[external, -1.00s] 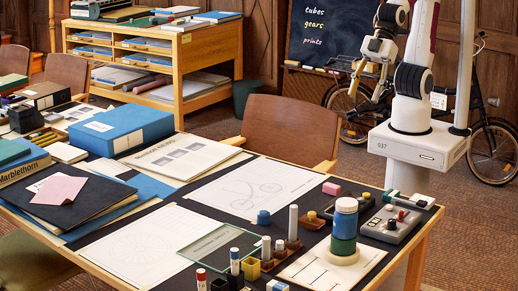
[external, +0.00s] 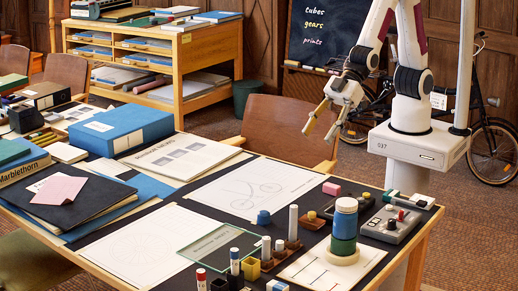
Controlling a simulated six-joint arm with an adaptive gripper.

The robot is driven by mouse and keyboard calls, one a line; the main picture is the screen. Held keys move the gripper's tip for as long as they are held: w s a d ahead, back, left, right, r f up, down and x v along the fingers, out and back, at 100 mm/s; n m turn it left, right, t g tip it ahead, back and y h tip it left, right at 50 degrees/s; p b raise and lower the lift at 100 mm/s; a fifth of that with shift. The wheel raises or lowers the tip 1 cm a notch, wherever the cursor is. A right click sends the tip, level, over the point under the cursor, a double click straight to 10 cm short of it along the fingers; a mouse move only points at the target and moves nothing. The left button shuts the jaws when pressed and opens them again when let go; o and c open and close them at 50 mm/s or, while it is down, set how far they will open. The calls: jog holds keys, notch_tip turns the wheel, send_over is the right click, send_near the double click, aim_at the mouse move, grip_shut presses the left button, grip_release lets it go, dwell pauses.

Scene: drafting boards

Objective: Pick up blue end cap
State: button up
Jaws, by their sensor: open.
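The blue end cap (external: 263,217) is a small, short blue piece standing on the dark table mat, at the lower edge of the bicycle drawing. It is left of the upright white tubes. My gripper (external: 318,134) is open and empty. It hangs in the air above and behind the table's far edge, to the upper right of the cap and well apart from it. Nothing hides the cap from this camera.
A brown rack with white tubes (external: 293,223) stands close right of the cap. A blue-and-green stacked cylinder (external: 344,226) rises further right. A glass plate (external: 211,248) lies to the left. A pink block (external: 331,188) and a grey control box (external: 391,224) are nearer my base.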

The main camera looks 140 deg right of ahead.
jog(key=w+d+f+t, duration=0.1)
jog(key=w+d+f, duration=0.4)
jog(key=f, duration=0.4)
jog(key=m+t+h, duration=0.1)
jog(key=t+h, duration=0.1)
send_near(266, 211)
jog(key=shift+w+d+r, duration=0.1)
jog(key=shift+w+r, duration=0.05)
jog(key=shift+w, duration=0.4)
jog(key=shift+w+d+r, duration=0.1)
jog(key=shift+w+r, duration=0.1)
jog(key=shift+w, duration=0.3)
jog(key=shift+s+d+f, duration=0.1)
jog(key=shift+d+f, duration=0.05)
jog(key=shift+f, duration=0.25)
jog(key=shift+s+d+f, duration=0.1)
jog(key=shift+s+f, duration=0.05)
jog(key=shift+f, duration=0.25)
jog(key=shift+w, duration=0.1)
jog(key=shift+x, duration=1.3)
jog(key=shift+x, duration=2.55)
jog(key=shift+a, duration=0.2)
jog(key=c, duration=1.2)
